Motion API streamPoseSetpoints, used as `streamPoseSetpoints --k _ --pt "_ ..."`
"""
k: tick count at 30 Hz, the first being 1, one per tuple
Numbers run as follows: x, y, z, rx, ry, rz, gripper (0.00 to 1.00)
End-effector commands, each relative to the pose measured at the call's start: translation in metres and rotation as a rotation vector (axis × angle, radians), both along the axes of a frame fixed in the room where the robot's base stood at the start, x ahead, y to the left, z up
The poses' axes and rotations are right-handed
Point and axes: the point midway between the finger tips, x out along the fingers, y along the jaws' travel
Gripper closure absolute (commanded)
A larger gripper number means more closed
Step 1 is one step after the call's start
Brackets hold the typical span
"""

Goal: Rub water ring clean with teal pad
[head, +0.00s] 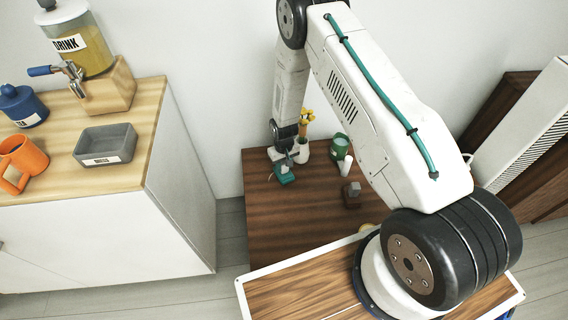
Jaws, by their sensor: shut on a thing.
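My gripper (284,158) is at the far left part of the dark wooden table (290,215), pointing down. It is shut on the teal pad (284,177), which is at or close to the table top; I cannot tell whether it touches. The fingertips are small and partly hidden by the gripper body. I cannot make out the water ring in this view.
Close to the right of my gripper stand a white vase (302,152) with a yellow thing in it, a green mug (339,147) and a small white object (345,166). A brown block-like item (352,196) is nearer. The table's left front is clear. A counter (120,180) stands left.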

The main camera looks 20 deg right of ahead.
Motion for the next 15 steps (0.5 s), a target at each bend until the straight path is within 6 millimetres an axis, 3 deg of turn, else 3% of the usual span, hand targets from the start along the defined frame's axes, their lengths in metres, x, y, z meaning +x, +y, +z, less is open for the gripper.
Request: streamPoseSetpoints --k 15 --pt "-0.0063 0.0021 0.0017 0.000 0.000 0.000 0.88"
